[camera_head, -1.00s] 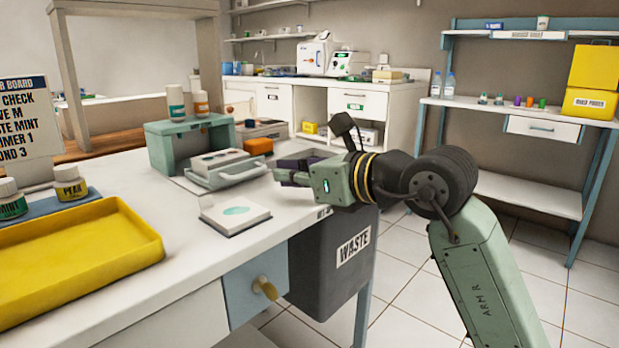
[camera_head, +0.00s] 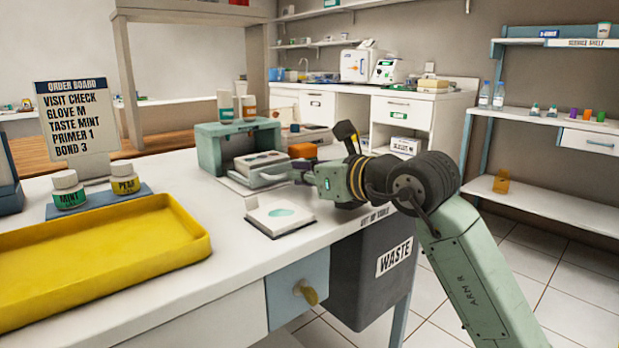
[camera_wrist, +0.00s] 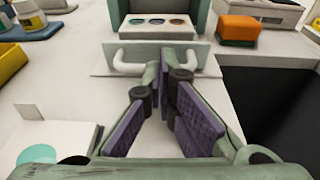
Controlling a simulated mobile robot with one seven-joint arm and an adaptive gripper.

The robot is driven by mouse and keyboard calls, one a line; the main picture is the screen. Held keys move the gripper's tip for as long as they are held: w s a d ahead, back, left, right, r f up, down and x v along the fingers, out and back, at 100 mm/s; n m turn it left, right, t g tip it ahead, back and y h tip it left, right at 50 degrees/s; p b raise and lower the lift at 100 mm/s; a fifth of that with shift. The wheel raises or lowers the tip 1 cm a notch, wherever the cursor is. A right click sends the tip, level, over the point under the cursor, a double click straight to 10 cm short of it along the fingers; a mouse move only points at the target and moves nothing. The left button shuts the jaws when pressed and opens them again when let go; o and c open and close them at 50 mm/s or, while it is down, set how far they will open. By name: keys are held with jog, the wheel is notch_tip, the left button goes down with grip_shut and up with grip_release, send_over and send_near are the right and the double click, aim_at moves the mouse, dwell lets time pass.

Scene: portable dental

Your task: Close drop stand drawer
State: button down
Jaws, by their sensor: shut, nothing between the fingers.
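The drop stand (camera_head: 208,150) is a green open-fronted box on the white table. Its drawer (camera_head: 262,160) sticks out of the front, with a pale bar handle (camera_head: 275,178). In the wrist view the drawer front (camera_wrist: 208,58) lies straight ahead, the handle (camera_wrist: 130,64) runs across it, and round coloured wells show behind. My gripper (camera_head: 298,177) is at the drawer's front. In the wrist view its purple-padded fingers (camera_wrist: 168,66) are shut and empty, with the tips at the middle of the handle. I cannot tell whether they touch it.
A white pad with a green oval (camera_head: 280,213) lies just in front of the drawer. An orange block (camera_head: 302,151) sits beside the stand. A yellow tray (camera_head: 100,270) and two jars are at the left. A waste bin (camera_head: 375,270) hangs at the table's right edge.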

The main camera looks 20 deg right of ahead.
aim_at(274, 161)
jog(key=x, duration=0.3)
jog(key=r+x, duration=0.1)
jog(key=x, duration=0.2)
jog(key=r+x, duration=0.1)
jog(key=x, duration=0.2)
jog(key=shift+w+a, duration=0.15)
jog(key=shift+w, duration=0.45)
